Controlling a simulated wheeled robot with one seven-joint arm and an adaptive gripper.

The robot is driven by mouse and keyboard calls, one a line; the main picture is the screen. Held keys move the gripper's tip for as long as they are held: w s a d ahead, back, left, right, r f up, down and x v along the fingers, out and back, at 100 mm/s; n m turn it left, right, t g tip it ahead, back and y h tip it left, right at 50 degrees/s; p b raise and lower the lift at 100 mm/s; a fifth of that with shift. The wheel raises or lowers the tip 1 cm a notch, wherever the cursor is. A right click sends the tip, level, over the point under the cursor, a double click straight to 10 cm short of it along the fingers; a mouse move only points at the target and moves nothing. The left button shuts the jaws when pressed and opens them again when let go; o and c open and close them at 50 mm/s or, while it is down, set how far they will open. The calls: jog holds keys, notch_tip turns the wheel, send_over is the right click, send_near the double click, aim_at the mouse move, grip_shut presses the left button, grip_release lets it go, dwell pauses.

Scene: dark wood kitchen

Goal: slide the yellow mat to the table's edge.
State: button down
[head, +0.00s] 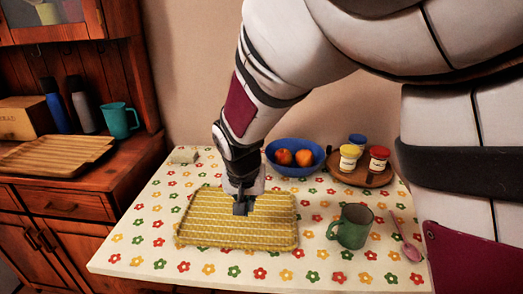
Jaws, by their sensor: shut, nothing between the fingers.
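The yellow mat (240,232) lies flat on the table (150,220), which has a flower-patterned cover. The mat is a woven rectangle in the left middle of the table, and its front side is a little back from the table's front edge. My gripper (241,209) points down over the mat's back middle part, with its fingers shut and empty. The fingertips are at or just above the mat; I cannot tell if they touch it. My gripper and wrist hide part of the mat's back side.
A green mug (352,229) stands right of the mat, with a pink spoon (404,240) beyond it. Behind are a blue bowl (294,168) of fruit and a round wooden tray (345,175) with jars. A pale block (184,155) lies at the back left.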

aim_at(250, 237)
jog(key=b+x, duration=0.2)
jog(key=x, duration=0.6)
jog(key=shift+f, duration=0.2)
jog(key=s, duration=0.2)
jog(key=shift+s+f, duration=0.25)
jog(key=shift+s, duration=0.6)
